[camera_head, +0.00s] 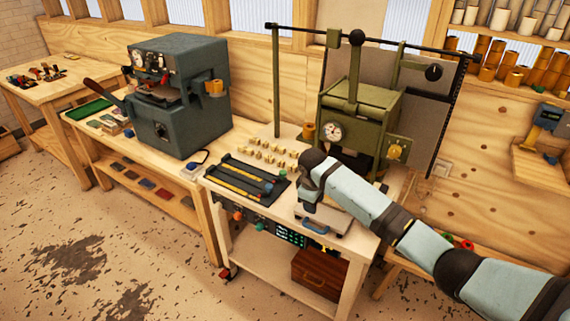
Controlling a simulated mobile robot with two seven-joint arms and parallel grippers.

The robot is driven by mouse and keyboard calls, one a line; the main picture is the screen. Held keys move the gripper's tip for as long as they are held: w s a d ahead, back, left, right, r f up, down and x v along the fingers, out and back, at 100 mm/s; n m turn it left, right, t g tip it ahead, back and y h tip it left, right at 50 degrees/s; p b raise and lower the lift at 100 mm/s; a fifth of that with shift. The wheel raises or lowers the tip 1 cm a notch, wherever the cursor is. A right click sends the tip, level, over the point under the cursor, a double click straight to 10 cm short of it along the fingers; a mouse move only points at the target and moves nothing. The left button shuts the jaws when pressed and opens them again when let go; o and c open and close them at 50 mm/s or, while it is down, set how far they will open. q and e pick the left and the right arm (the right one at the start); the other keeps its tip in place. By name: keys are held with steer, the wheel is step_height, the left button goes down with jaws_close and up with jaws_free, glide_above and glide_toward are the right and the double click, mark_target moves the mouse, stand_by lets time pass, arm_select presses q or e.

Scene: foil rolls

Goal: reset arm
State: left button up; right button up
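My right arm comes in from the lower right and reaches over a wooden cart (228,192). Its wrist bends down at the end, and my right gripper (309,207) is small and partly hidden there, above or at a flat grey device (328,218). I cannot tell whether its fingers are open or touch the device. Nothing held can be made out. My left arm and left gripper are not in view.
An olive-green press (368,115) with a dial stands behind the arm. Small brass pieces (272,152) and a black tray (248,180) lie on the cart. A dark grey machine (180,95) stands left. Foil rolls (490,55) fill shelves upper right.

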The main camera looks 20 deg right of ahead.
steer(key=s+a+f+m+t+y, duration=0.1)
steer(key=s+a+f+t+y, duration=0.1)
steer(key=s+a+f, duration=0.45)
steer(key=s+a+f+m+t+y, duration=0.15)
steer(key=s+a+f, duration=0.25)
steer(key=s+f, duration=0.5)
steer(key=s+r+m+t, duration=0.1)
steer(key=s+r+t, duration=0.1)
steer(key=s, duration=0.8)
steer(key=s+d+r+m+t+y, duration=0.1)
steer(key=s+t, duration=0.3)
steer(key=s, duration=0.6)
steer(key=shift+s+d+r+m+p, duration=0.2)
steer(key=shift+s+r+m+p, duration=0.05)
steer(key=shift+r+m+p, duration=0.2)
